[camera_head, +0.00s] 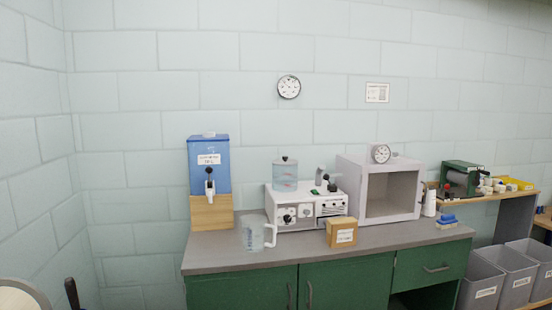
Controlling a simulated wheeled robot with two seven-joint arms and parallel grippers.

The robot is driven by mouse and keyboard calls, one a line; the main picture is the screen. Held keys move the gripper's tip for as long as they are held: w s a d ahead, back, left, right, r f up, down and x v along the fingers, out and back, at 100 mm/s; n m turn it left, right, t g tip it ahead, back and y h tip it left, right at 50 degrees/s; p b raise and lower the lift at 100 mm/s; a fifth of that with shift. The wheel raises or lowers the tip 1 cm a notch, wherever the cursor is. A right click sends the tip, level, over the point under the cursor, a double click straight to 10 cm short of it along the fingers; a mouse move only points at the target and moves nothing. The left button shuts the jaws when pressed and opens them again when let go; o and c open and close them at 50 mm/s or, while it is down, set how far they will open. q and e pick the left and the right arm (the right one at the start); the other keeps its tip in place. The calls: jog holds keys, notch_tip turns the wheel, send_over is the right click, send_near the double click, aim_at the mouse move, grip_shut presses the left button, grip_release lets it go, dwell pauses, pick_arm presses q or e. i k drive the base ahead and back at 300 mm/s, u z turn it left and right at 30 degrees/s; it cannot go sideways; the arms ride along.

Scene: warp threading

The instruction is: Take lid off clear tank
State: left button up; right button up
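A clear tank (285,178) with a bluish tint stands on top of a white machine (307,207) on the counter. A dark lid (285,160) with a small knob sits on the tank's top. Neither of my grippers shows in the head view. Nothing touches the tank or its lid from the side.
A blue dispenser (209,163) on a wooden stand is left of the tank. A clear jug (253,232) and a cardboard box (342,232) stand in front on the counter (212,250). An open grey cabinet (392,192) is to the right. Grey bins (510,268) stand far right.

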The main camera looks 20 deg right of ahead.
aim_at(285, 161)
jog(key=i, duration=2)
jog(key=z, duration=1.55)
